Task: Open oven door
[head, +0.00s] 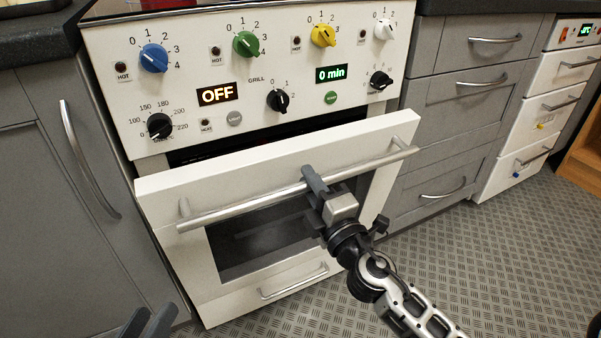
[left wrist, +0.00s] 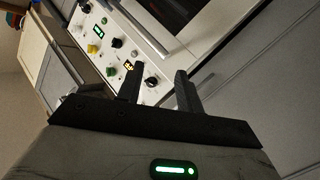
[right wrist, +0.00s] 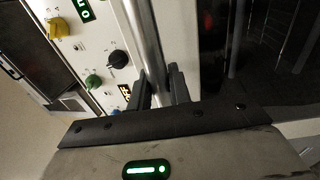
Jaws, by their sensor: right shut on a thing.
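The white oven door (head: 160,185) is ajar, its top edge tilted out from the oven body with a dark gap behind it. Its silver bar handle (head: 245,205) runs across the upper front. My right gripper (head: 314,180) is shut on the handle, right of its middle. In the right wrist view the handle (right wrist: 143,35) passes between the two fingers of the right gripper (right wrist: 160,85). My left gripper (head: 150,325) is low at the bottom left, apart from the door. In the left wrist view the left gripper's fingers (left wrist: 158,85) are spread and empty.
The control panel (head: 200,60) with several coloured knobs is above the door. A grey cabinet (head: 50,200) with a curved handle stands at the left, and grey drawers (head: 455,110) stand at the right. The patterned metal floor (head: 500,260) is clear at the right.

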